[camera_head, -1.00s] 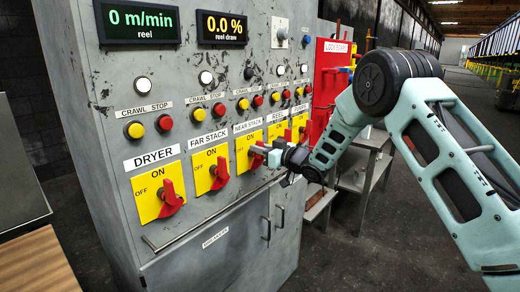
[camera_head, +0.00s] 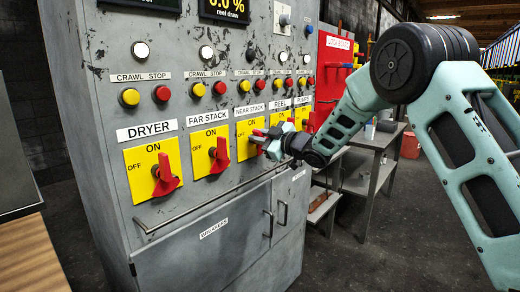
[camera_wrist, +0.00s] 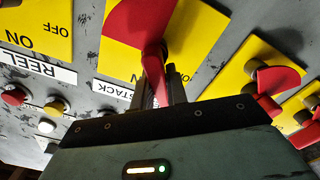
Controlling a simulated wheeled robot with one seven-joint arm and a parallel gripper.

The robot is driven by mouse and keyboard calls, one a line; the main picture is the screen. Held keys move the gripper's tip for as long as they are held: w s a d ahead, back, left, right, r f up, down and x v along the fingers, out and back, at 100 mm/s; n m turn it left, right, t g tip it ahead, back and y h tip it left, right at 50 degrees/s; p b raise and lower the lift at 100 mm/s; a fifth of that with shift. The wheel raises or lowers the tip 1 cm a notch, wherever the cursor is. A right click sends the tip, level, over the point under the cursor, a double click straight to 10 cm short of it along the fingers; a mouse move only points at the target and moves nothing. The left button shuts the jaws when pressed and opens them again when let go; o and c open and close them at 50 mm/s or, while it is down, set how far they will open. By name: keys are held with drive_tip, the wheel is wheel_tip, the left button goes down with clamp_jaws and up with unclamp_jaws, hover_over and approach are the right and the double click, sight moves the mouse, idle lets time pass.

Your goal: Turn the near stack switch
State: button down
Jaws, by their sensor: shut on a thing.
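The near stack switch is a red handle on a yellow plate (camera_head: 245,132) marked ON at the top, below the NEAR STACK label (camera_head: 250,109) on the grey cabinet. My gripper (camera_head: 263,146) is at this switch and partly hides the handle. In the wrist view, which is turned over, the red handle (camera_wrist: 152,62) runs down between my gripper's fingers (camera_wrist: 160,88). They are shut on it. The yellow plate (camera_wrist: 118,58) and part of the STACK label (camera_wrist: 115,92) show behind. I cannot tell the handle's exact angle.
The far stack switch (camera_head: 220,154) and dryer switch (camera_head: 165,180) stand to the left, the reel switch plate (camera_head: 280,119) to the right. A rail (camera_head: 210,202) runs below. Push buttons (camera_head: 161,94) sit above. A grey metal table (camera_head: 375,140) stands right of the cabinet.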

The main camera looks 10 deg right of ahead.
drive_tip(key=n+b, duration=0.2)
drive_tip(key=f+n+b, duration=0.1)
drive_tip(key=b, duration=0.2)
drive_tip(key=n+b, duration=0.2)
drive_tip(key=shift+s+a+f+n+b, duration=0.3)
drive_tip(key=shift+f+b, duration=0.05)
drive_tip(key=n+b, duration=0.4)
drive_tip(key=b, duration=0.1)
drive_tip(key=shift+a+f, duration=0.1)
drive_tip(key=shift+f, duration=0.2)
drive_tip(key=shift+n+b, duration=0.4)
drive_tip(key=shift+b, duration=0.1)
drive_tip(key=c, duration=1.4)
unclamp_jaws()
drive_tip(key=shift+r, duration=0.1)
drive_tip(key=shift+s, duration=0.1)
